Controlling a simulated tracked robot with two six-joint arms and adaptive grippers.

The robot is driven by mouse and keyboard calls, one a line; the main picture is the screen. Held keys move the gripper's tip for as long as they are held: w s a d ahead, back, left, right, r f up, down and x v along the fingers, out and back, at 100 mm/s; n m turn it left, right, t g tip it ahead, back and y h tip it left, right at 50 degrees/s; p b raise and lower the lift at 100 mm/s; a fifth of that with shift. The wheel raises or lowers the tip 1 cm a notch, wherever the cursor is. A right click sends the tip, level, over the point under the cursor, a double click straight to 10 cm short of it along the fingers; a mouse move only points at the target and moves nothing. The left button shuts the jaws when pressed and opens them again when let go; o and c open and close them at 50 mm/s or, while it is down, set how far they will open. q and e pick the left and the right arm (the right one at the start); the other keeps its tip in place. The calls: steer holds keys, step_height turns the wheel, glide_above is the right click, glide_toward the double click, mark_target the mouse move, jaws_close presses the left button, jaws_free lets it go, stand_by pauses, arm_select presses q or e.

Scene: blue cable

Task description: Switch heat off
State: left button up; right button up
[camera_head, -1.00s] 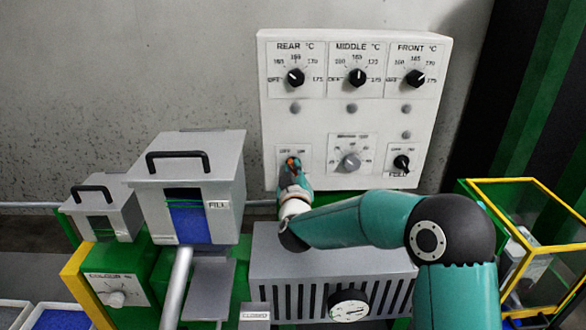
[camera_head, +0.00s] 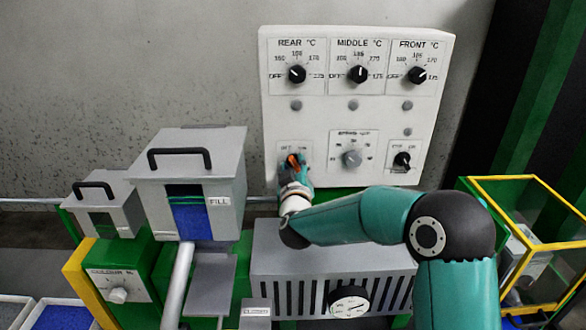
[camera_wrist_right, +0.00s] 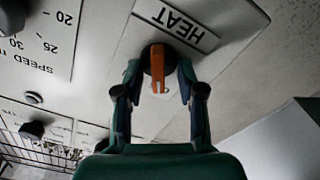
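The heat switch (camera_wrist_right: 158,68) is an orange handle on a round black base, below the HEAT label (camera_wrist_right: 177,22) in the right wrist view. In the head view its orange handle (camera_head: 293,159) shows at the panel's lower left, tilted, partly hidden by my gripper. My right gripper (camera_wrist_right: 158,78) is at the switch, one finger on each side. Gaps show between the fingers and the orange handle, so it looks open around it. Whether the fingertips touch the black base is unclear. My right gripper also shows in the head view (camera_head: 293,172). My left gripper is out of view.
The white panel (camera_head: 307,115) also carries rear (camera_head: 297,74), middle (camera_head: 358,73) and front (camera_head: 417,74) temperature knobs, a grey speed knob (camera_head: 351,159) and a black lower-right knob (camera_head: 402,159). A grey hopper (camera_head: 190,165) stands left of my arm; a vented grey box (camera_head: 270,260) lies below.

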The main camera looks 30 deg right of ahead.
steer(key=shift+s, duration=0.1)
steer(key=v, duration=1.1)
steer(key=shift+s+a, duration=0.2)
steer(key=shift+s, duration=0.15)
steer(key=shift+f, duration=0.1)
